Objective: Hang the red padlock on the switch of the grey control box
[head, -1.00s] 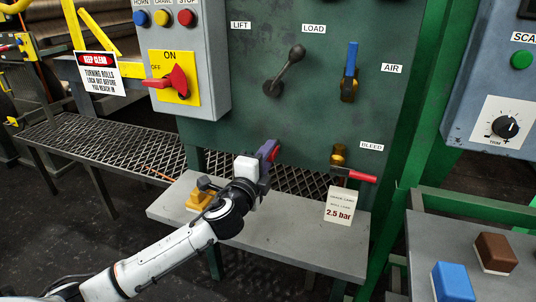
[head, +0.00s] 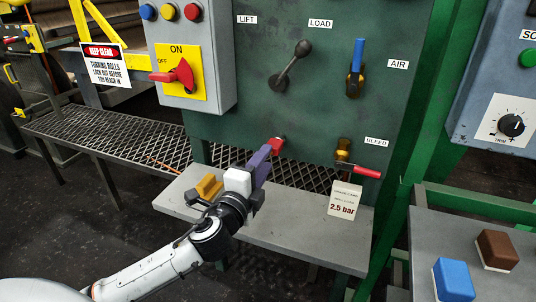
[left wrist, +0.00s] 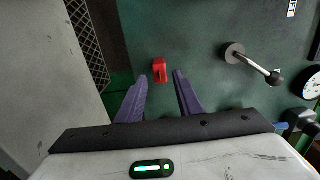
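The red padlock (head: 278,146) is at the lower part of the green panel, just beyond my left gripper's fingertips. It also shows in the left wrist view (left wrist: 160,70), centred between the two purple fingers. My left gripper (head: 266,158) is open and empty, pointing at the panel. Its fingers (left wrist: 160,77) are spread apart on either side of the padlock's line, with a gap to each side. What holds the padlock to the panel cannot be made out. The grey control box (head: 217,60) is at upper left, with a red switch (head: 178,75) on a yellow plate. My right gripper is not in view.
A grey shelf (head: 300,240) below the panel carries a yellow block (head: 208,186) and a 2.5 bar card (head: 345,199). Levers stick out of the panel: a black one (head: 290,67), a blue one (head: 357,65) and a red one (head: 365,171). A mesh walkway (head: 110,140) runs at left.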

